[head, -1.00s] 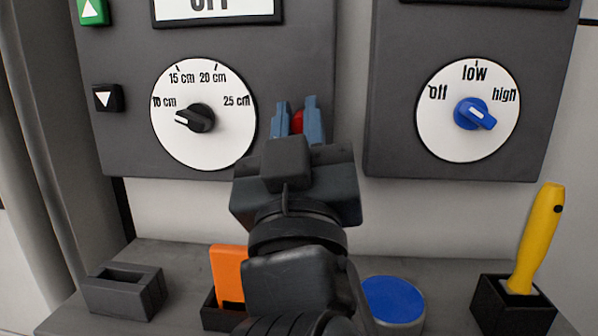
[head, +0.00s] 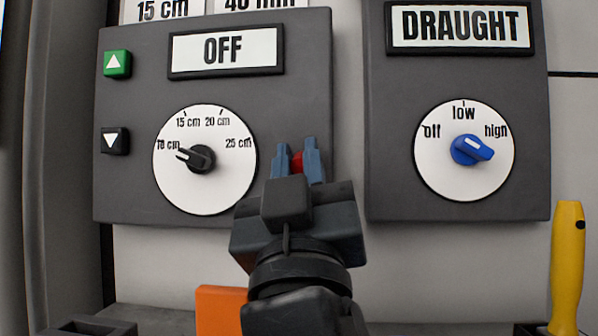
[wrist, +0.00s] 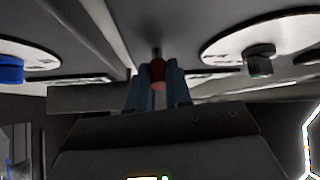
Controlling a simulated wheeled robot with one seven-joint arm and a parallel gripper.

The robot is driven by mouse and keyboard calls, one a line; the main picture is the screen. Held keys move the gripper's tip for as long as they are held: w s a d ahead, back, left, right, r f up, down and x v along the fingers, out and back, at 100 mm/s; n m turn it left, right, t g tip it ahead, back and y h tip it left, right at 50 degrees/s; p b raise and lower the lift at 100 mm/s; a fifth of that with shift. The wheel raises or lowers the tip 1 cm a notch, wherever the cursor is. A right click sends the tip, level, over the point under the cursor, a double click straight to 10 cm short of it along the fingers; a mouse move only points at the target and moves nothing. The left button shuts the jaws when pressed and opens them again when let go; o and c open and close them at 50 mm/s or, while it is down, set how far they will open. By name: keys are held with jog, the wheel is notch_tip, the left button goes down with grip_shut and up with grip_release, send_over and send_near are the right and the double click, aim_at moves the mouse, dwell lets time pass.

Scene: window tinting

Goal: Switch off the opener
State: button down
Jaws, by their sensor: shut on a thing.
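The dark left panel (head: 120,185) has a display (head: 225,48) that reads OFF and a black dial (head: 201,158) pointing near 10 cm. My gripper (head: 298,160) is at this panel's lower right and is shut on a small red-tipped lever (head: 297,162). In the wrist view, the red tip (wrist: 158,74) sits between the fingers, with a thin dark stem running to the panel. The fingers hide much of the lever. I cannot tell its exact tilt.
The right panel (head: 380,190) reads DRAUGHT; its blue knob (head: 471,150) points toward high. A green up button (head: 117,63) and a black down button (head: 115,141) are at left. An orange piece (head: 220,310) and a yellow handle (head: 567,260) stand below.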

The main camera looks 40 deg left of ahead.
jog(key=c, duration=1.1)
grip_release()
jog(key=shift+o, duration=0.2)
jog(key=b+v, duration=0.1)
jog(key=v, duration=0.7)
